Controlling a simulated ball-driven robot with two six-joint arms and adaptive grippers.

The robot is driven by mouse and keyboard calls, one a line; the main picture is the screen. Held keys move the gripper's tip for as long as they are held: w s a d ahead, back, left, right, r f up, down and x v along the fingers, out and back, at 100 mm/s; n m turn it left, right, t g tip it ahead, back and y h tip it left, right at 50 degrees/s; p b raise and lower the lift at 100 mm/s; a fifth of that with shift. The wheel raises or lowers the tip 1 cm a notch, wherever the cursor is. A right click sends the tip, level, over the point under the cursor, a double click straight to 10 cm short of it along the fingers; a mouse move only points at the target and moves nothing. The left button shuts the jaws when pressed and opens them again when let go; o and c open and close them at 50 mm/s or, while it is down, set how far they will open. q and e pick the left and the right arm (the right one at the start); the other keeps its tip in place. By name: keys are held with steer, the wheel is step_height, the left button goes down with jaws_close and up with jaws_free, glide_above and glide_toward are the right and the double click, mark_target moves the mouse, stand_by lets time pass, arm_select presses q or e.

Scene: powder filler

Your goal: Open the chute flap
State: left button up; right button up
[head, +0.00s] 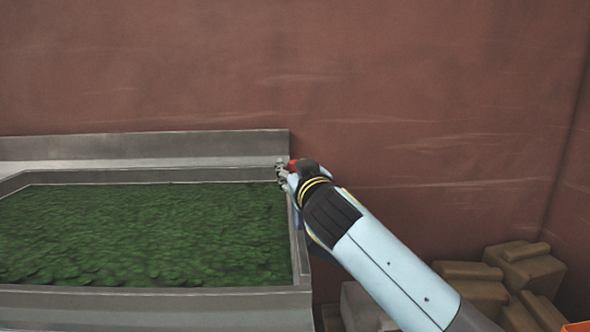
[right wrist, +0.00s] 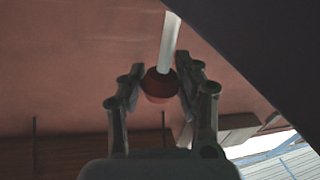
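A red ball knob (right wrist: 158,86) sits on the end of a pale rod (right wrist: 171,42) in the right wrist view. My right gripper (right wrist: 160,80) has a finger on each side of the knob, and both seem to touch it. In the head view, my right gripper (head: 283,174) is at the right rim of a metal trough (head: 150,302), near its back corner, with a bit of red beside it. The chute flap cannot be made out in either view. My left gripper is not in view.
Green granular material (head: 140,235) fills the trough. Brown sacks or blocks (head: 528,268) are piled at the lower right, with an orange edge (head: 578,327) in the corner. A reddish wall (head: 400,80) stands behind. A dark surface (right wrist: 270,50) fills the upper right of the wrist view.

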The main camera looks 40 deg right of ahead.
jaws_close()
steer(key=shift+f, duration=0.1)
steer(key=shift+d, duration=0.1)
